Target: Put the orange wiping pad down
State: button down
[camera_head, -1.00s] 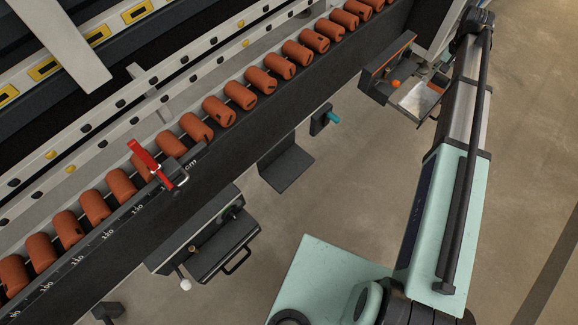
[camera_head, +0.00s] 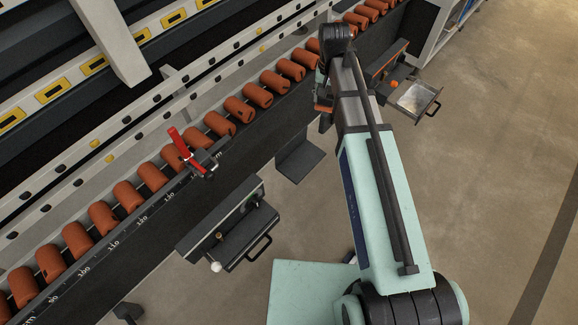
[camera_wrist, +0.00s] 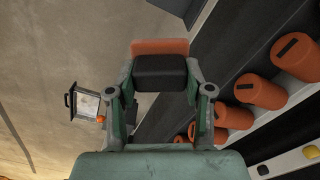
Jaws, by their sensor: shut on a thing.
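The orange wiping pad (camera_wrist: 160,46) is at the top middle of the wrist view, with a dark block (camera_wrist: 160,72) on its near side. My gripper (camera_wrist: 160,84) is shut on the pad, with one finger at each side of the dark block. In the head view my gripper (camera_head: 322,105) is beside the roller conveyor, largely behind my own arm. A small part of the pad seems to show there as an orange patch. The pad appears held up, clear of any surface.
The conveyor's orange rollers (camera_head: 258,95) run diagonally, with a red lever (camera_head: 186,150) on the rail. A pull-out metal tray (camera_head: 416,98) with an orange item (camera_head: 393,84) beside it is right of my arm. A dark drawer (camera_head: 245,238) juts out lower left. Floor is open at right.

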jog(key=s+a+f+m, duration=0.3)
jog(key=s+a+m, duration=0.2)
jog(key=s, duration=0.2)
jog(key=f, duration=2)
jog(key=shift+a+b, duration=0.25)
jog(key=shift+b, duration=0.15)
jog(key=shift+f, duration=0.2)
jog(key=c, duration=0.7)
grip_release()
jog(key=shift+c, duration=0.2)
